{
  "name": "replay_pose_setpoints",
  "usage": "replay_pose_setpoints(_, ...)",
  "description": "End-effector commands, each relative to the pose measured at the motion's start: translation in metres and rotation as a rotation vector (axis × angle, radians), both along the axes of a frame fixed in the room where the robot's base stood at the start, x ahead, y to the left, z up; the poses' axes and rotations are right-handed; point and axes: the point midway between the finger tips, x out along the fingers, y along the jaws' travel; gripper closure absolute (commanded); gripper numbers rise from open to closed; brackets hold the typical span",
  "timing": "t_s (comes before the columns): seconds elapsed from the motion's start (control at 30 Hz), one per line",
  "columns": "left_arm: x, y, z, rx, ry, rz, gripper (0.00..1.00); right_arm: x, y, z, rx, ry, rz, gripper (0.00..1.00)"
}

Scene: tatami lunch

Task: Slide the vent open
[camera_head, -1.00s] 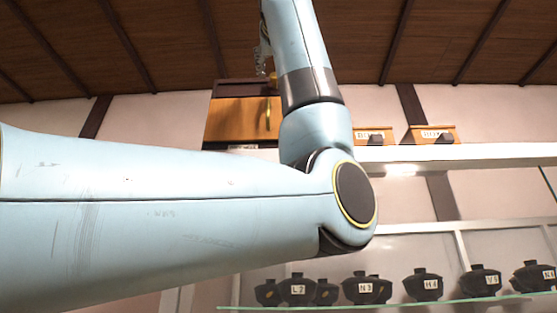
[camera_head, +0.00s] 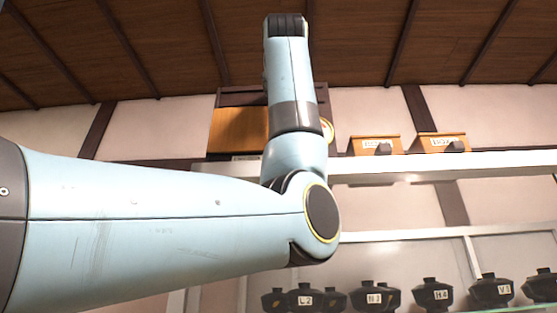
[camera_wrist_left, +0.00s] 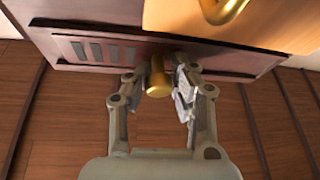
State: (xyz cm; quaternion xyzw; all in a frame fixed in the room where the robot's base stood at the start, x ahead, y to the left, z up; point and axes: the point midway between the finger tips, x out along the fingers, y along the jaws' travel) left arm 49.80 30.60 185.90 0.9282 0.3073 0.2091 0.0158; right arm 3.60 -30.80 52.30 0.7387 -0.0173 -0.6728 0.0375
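The vent (camera_wrist_left: 105,50) is a row of dark slots in a purplish-brown wooden panel, in the left wrist view. A brass knob (camera_wrist_left: 157,78) sticks out at the panel's middle, right of the slots. My left gripper (camera_wrist_left: 157,90) is open, with one finger on each side of the knob. A gap shows between the knob and each finger, and I see no grip on it. In the head view my left arm hides the gripper and part of the wooden cabinet (camera_head: 238,130). My right gripper is in neither view.
A brass handle (camera_wrist_left: 222,8) on an orange-wood door is close to the gripper. Small wooden boxes (camera_head: 375,144) stand on a white shelf (camera_head: 440,161) right of the cabinet. Several black labelled jars (camera_head: 432,294) stand on a glass shelf below.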

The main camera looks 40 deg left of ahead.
Motion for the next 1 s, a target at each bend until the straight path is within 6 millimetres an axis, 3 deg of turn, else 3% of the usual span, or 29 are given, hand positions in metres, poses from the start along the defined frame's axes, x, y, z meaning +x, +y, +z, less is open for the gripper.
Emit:
replay_pose_setpoints(0.03,0.000,0.000,0.000,-0.001,0.001,0.000,0.88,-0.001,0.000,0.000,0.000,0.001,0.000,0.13)
replay_pose_setpoints(0.13,0.000,0.000,0.000,-0.001,0.001,0.000,1.00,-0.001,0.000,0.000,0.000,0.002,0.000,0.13)
replay_pose_setpoints(0.53,-0.001,0.003,-0.001,0.000,0.001,0.001,1.00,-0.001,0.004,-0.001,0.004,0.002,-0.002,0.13)
replay_pose_setpoints(0.9,-0.044,0.073,-0.002,-0.002,-0.001,0.005,1.00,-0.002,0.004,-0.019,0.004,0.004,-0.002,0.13)
replay_pose_setpoints(1.0,-0.051,0.085,-0.002,-0.002,0.001,0.003,1.00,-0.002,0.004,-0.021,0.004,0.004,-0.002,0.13)
